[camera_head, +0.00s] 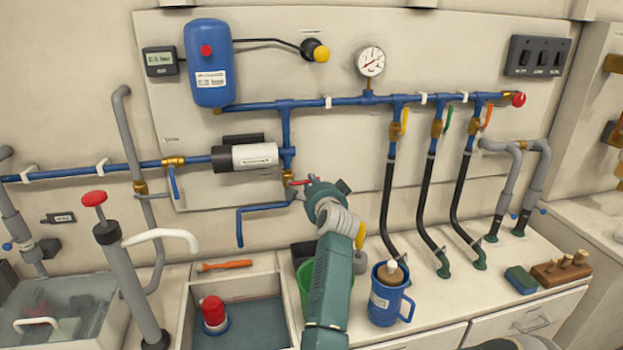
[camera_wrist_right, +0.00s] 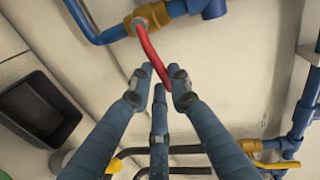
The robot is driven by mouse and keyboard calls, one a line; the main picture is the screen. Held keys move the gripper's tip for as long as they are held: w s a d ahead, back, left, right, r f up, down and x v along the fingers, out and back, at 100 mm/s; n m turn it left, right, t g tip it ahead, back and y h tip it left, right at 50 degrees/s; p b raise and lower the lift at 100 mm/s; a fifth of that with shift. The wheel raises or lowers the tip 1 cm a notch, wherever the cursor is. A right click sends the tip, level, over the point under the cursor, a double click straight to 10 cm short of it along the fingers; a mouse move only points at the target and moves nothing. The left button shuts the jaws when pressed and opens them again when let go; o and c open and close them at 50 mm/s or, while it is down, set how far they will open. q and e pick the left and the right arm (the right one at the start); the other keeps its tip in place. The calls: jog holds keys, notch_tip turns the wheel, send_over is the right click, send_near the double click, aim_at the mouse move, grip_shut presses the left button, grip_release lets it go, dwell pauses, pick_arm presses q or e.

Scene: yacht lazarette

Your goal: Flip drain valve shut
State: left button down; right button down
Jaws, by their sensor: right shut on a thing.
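The drain valve is a brass body (camera_head: 289,176) on the blue pipe below the white pump, with a red lever (camera_head: 300,182). The lever points out to the right, across the vertical pipe. In the right wrist view the brass body (camera_wrist_right: 157,14) is at the top and the curved red lever (camera_wrist_right: 149,48) runs down between my fingers. My right gripper (camera_head: 312,185) comes up from below and is shut on the lever's free end; its fingers also show in the right wrist view (camera_wrist_right: 160,82). My left gripper is not in view.
A blue drain pipe (camera_head: 240,225) bends down left of the valve. A blue mug (camera_head: 390,295), a green bucket (camera_head: 306,285) and a sunken bin (camera_head: 245,318) with a red-capped item are below. Black hoses (camera_head: 427,200) hang to the right. A dark box (camera_wrist_right: 38,108) is nearby.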

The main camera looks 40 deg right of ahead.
jog(key=shift+f+m, duration=0.5)
jog(key=shift+m, duration=0.2)
jog(key=c, duration=1.9)
grip_release()
jog(key=shift+o, duration=0.2)
jog(key=shift+s, duration=0.1)
jog(key=v, duration=0.7)
jog(key=shift+s, duration=0.2)
